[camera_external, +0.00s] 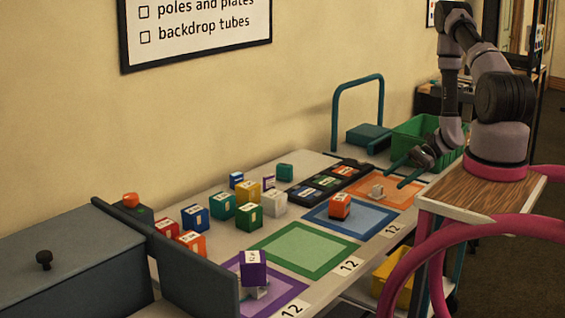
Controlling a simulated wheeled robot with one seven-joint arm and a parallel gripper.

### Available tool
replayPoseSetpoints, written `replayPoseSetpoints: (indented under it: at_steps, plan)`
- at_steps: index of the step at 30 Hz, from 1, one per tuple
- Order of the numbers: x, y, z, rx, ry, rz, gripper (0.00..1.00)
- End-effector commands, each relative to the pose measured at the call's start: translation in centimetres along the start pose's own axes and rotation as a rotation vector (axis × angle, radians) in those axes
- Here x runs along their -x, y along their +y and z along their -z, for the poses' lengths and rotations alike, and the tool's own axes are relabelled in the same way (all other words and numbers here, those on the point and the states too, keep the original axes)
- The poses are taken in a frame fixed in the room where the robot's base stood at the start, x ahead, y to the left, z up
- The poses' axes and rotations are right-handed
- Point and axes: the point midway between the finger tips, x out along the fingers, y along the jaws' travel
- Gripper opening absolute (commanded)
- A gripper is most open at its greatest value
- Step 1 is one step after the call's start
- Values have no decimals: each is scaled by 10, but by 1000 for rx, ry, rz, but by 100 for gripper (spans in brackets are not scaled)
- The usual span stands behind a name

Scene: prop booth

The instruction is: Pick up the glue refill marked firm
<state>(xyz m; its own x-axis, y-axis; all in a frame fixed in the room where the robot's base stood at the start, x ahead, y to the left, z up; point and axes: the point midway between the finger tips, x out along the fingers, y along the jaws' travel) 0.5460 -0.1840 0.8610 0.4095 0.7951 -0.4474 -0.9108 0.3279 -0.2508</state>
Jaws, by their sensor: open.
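Several small coloured boxes with pale labels stand on the grey table (215,258). The lettering is too small to read, so I cannot tell which is the glue refill marked firm. Among them are a blue box (195,219), a green box (222,206), a second green box (248,217), a white box (274,205) and a yellow box (254,193). A purple box (253,271) is on the purple mat, and an orange-red box (340,207) is on the blue mat. My gripper (395,173) is open and empty above the orange mat, right of the boxes.
Purple (287,283), green (302,269), blue (372,234) and orange (403,205) mats line the front edge. A black tray (295,198) lies behind. A grey panel (205,285) stands at left. A green crate (405,132) and teal rail (336,112) are at the back.

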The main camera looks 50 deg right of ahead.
Motion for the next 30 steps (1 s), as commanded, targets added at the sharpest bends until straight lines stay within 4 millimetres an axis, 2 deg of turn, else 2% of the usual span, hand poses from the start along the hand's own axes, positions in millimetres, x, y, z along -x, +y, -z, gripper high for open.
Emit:
replayPoseSetpoints:
  at_steps: [5, 15, 23, 24, 29, 30]
  plan:
    - [-14, 0, 0, -1, 0, -1, 71]
    - [-58, -3, 0, -1, -1, -2, 71]
    - [-62, -3, 0, 0, 1, -1, 71]
    - [-62, -3, 0, 0, 1, -1, 67]
    - [-62, -3, 0, 0, 1, -1, 6]
    - [-62, -3, 0, 0, 1, -1, 0]
